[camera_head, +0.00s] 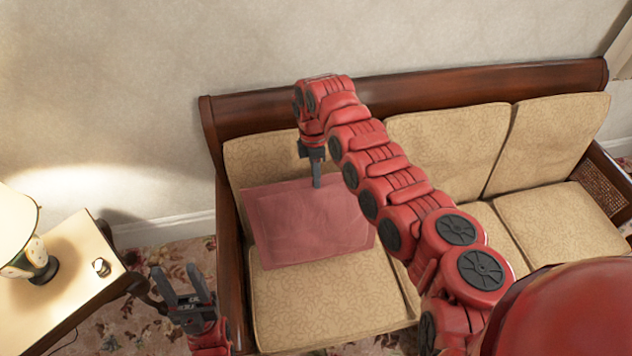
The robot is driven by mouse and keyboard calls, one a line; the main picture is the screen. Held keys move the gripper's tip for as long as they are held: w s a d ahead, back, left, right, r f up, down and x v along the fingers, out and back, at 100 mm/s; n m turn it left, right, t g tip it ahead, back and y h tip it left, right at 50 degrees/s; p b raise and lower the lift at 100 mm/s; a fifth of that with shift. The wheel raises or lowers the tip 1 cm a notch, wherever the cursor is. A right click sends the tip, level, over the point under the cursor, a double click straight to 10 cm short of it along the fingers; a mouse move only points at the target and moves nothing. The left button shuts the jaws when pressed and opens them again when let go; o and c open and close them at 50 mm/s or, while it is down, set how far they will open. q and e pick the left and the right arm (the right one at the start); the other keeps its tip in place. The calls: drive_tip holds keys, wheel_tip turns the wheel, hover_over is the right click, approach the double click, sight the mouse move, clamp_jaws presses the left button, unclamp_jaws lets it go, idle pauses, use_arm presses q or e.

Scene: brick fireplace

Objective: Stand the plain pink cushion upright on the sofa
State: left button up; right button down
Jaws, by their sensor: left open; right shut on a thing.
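The plain pink cushion (295,230) is at the left end of the sofa (330,310), over the left seat and in front of the left back cushion. It looks tilted back, but its exact angle is hard to tell from above. My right gripper (317,184) points down and is shut on the cushion's upper edge. My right forearm hides the cushion's upper right corner. My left gripper (186,283) is open and empty, low at the left, outside the sofa's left arm and apart from the cushion.
A side table (75,290) with a lamp (25,235) and a small object (101,266) stands at the left, close to my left gripper. The sofa's dark wooden back rail (440,88) runs along the wall. The right seat (560,225) is clear.

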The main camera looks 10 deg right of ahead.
drive_tip(key=shift+w+d+f+b, duration=0.15)
drive_tip(key=shift+w+f+b, duration=0.15)
drive_tip(key=shift+b, duration=0.5)
drive_tip(key=shift+w+b, duration=0.35)
drive_tip(key=shift+b, duration=0.7)
drive_tip(key=shift+w+b, duration=0.3)
drive_tip(key=shift+b, duration=0.5)
drive_tip(key=shift+a+r, duration=0.25)
drive_tip(key=shift+a, duration=0.05)
drive_tip(key=c, duration=0.8)
unclamp_jaws()
drive_tip(key=shift+r, duration=0.1)
